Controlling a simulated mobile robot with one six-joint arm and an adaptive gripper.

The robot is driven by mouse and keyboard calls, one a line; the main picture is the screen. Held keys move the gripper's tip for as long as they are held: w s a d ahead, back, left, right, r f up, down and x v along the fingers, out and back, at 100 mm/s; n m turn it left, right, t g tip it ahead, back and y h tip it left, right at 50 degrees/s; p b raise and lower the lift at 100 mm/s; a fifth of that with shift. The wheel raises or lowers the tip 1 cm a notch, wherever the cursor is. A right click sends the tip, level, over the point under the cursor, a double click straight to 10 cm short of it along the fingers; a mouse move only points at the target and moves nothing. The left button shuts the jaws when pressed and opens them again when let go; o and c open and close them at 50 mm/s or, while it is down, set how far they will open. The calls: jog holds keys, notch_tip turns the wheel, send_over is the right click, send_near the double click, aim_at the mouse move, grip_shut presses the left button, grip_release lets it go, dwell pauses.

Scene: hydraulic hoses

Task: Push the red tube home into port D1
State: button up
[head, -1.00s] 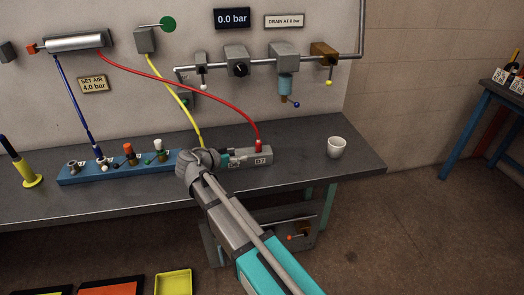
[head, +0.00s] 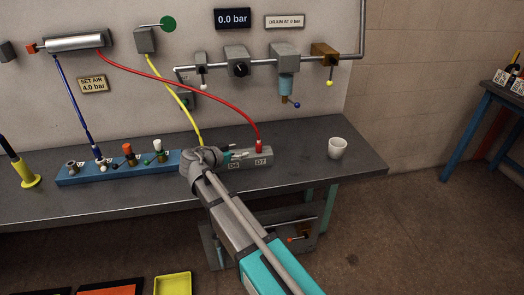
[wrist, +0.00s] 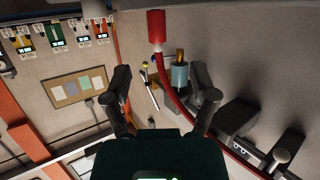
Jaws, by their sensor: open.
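The red tube (head: 196,80) runs from the silver cylinder on the wall down to the grey block (head: 263,156). Its red end (head: 259,146) stands upright at the block's right part; how deep it sits cannot be told. The block's front labels are too small to read surely. My gripper (head: 235,150) is at the block's left part, left of the red end, and partly hides the block. In the wrist view my gripper (wrist: 162,78) has its two fingers wide apart with nothing held. The red end (wrist: 157,27) shows beyond the fingertips, near the top.
A blue manifold (head: 120,168) with several fittings lies left of my gripper. The yellow hose (head: 178,98) comes down close behind my wrist. A white cup (head: 337,148) stands right of the block, with clear bench between. A blue hose (head: 77,105) is farther left.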

aim_at(259, 145)
jog(key=shift+b+x, duration=0.5)
jog(key=shift+x, duration=1.9)
jog(key=shift+b+x, duration=0.65)
jog(key=shift+x, duration=2)
jog(key=shift+d+r, duration=0.1)
grip_shut()
